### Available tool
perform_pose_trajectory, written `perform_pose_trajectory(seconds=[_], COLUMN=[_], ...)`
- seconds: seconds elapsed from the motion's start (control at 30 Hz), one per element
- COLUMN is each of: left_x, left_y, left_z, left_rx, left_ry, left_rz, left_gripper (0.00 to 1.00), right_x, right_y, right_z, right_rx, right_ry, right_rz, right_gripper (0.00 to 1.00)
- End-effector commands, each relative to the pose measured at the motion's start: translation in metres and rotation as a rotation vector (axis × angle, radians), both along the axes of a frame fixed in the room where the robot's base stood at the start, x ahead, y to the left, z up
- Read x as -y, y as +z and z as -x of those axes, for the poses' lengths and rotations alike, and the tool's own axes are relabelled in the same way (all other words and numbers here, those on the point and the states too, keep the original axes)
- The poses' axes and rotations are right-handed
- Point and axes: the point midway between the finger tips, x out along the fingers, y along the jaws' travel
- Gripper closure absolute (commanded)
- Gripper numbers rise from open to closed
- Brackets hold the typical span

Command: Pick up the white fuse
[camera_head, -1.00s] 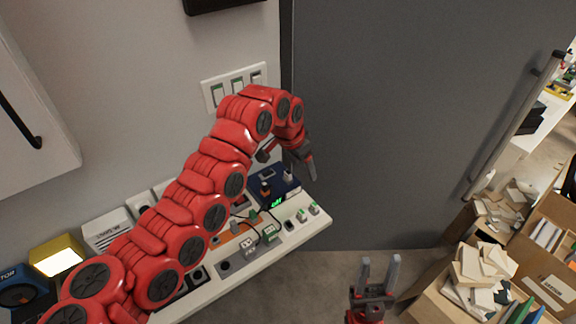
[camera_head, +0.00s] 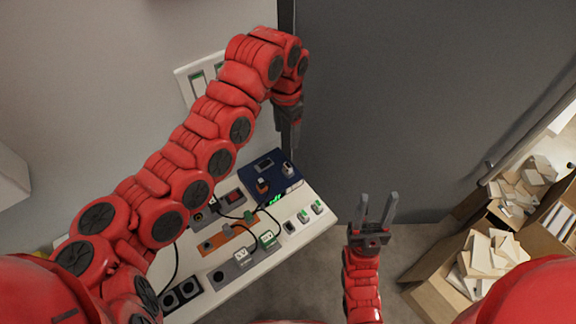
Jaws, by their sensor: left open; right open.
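I cannot tell for sure which piece is the white fuse. A small whitish piece (camera_head: 288,170) stands on the blue board (camera_head: 258,182) at the shelf's far end. Small white-and-green pieces (camera_head: 303,215) sit in a row near the shelf's right edge. Two pale blocks with green parts (camera_head: 243,257) are further left. My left gripper (camera_head: 287,141) is open and empty, pointing down over the far side of the blue board, by the wall corner. My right gripper (camera_head: 377,208) is open and empty, pointing up, right of the shelf and apart from it.
The white shelf (camera_head: 328,220) carries cables, an orange strip (camera_head: 228,238) and black sockets (camera_head: 180,294). A wall switch panel (camera_head: 188,84) is behind my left arm. A grey door (camera_head: 400,90) fills the back.

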Motion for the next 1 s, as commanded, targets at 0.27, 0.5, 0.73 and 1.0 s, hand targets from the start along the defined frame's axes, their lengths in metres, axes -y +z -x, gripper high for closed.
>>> perform_pose_trajectory(seconds=[0.27, 0.5, 0.73, 1.0], left_x=[-0.001, 0.0, 0.005, 0.004], left_y=[-0.052, -0.085, -0.106, -0.139], left_z=[0.001, 0.0, 0.006, 0.005], left_rx=[-0.006, 0.001, -0.004, -0.001], left_ry=[0.002, 0.002, -0.002, 0.004], left_rz=[-0.003, -0.001, -0.002, -0.001], left_gripper=[0.28, 0.28, 0.28, 0.28], right_x=[0.0, 0.0, 0.0, 0.0], right_y=[0.02, 0.029, 0.053, 0.059], right_z=[0.0, 0.0, 0.0, 0.0], right_rx=[0.001, 0.0, 0.001, 0.0], right_ry=[0.0, 0.0, 0.0, 0.0], right_rz=[0.0, 0.0, 0.0, 0.0], right_gripper=[0.5, 0.5, 0.5, 0.5])
